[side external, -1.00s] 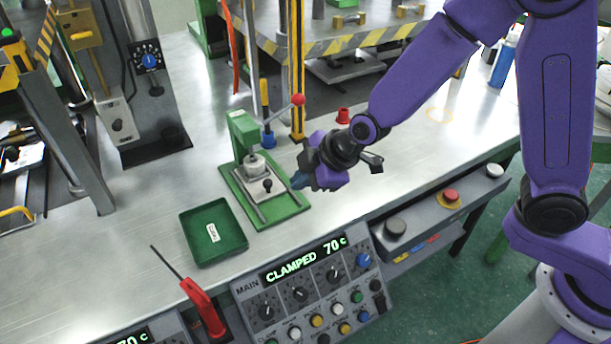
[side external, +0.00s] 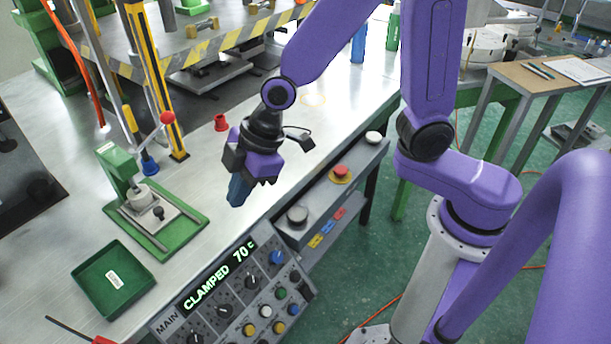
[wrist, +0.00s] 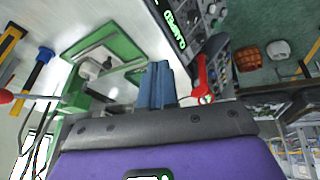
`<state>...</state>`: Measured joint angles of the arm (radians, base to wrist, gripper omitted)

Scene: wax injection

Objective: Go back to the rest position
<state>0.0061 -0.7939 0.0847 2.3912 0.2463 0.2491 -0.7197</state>
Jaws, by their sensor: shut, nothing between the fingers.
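My gripper (side external: 238,192) has purple and black housing and blue fingers. It hangs pointing down over the front part of the metal bench, right of the green clamp fixture (side external: 190,232) and apart from it. Its fingers are together and empty. In the wrist view the blue fingers (wrist: 157,85) sit side by side, with the green fixture (wrist: 125,42) beyond them to the upper left. The fixture carries a metal block and a lever with a red ball knob (side external: 167,117). The control panel display (side external: 219,276) reads CLAMPED 70 c.
An empty-looking green tray (side external: 80,285) with a white label lies left of the panel. A red cup-shaped part (side external: 221,123) stands behind my gripper. A yellow-black post (side external: 157,80) rises behind the fixture. A front box carries a red button (side external: 341,171). Bench right of my gripper is clear.

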